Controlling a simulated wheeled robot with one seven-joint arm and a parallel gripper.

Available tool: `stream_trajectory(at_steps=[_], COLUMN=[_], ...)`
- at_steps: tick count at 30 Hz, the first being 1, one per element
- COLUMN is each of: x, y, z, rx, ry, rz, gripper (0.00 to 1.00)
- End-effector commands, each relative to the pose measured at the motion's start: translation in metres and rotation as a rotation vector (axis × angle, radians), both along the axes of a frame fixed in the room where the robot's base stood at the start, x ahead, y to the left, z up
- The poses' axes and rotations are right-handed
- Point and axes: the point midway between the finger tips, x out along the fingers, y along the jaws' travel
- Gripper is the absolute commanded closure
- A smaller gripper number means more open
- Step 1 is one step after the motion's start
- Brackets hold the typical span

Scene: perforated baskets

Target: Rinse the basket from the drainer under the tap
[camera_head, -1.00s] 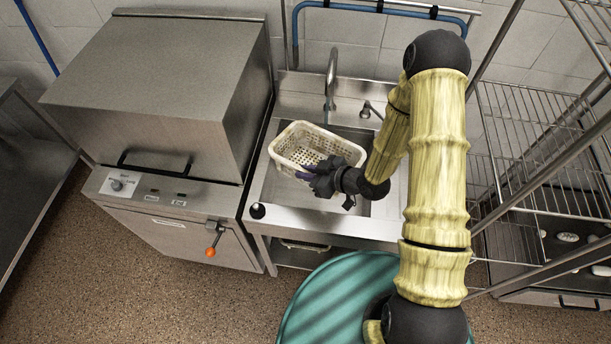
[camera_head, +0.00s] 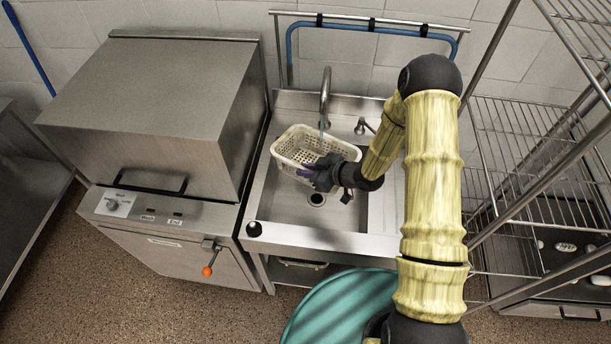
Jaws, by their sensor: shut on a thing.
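The white perforated basket (camera_head: 290,146) is held over the sink basin (camera_head: 335,214), its far right part beneath the tap (camera_head: 325,92). A thin bluish stream shows under the spout and reaches down to the basket. My gripper (camera_head: 312,174) is shut on the near side of the basket. The basket looks empty. My gripper hides part of its near right wall.
A steel dishwasher with its hood down (camera_head: 150,110) stands left of the sink. A wire shelf rack (camera_head: 530,130) stands at the right. A lever (camera_head: 363,127) sits right of the tap. A blue hose (camera_head: 375,24) runs along the wall behind.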

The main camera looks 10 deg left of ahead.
Motion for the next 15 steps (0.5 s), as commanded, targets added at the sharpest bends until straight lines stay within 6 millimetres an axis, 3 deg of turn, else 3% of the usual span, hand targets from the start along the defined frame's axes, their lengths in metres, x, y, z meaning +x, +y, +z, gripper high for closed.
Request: stream_trajectory(at_steps=[9,15], x=[0.024,0.03], y=[-0.001,-0.001], z=[0.0,0.0], rx=[0.002,0.001], ry=[-0.002,-0.001], rz=[0.0,0.001], gripper=[1.0,1.0])
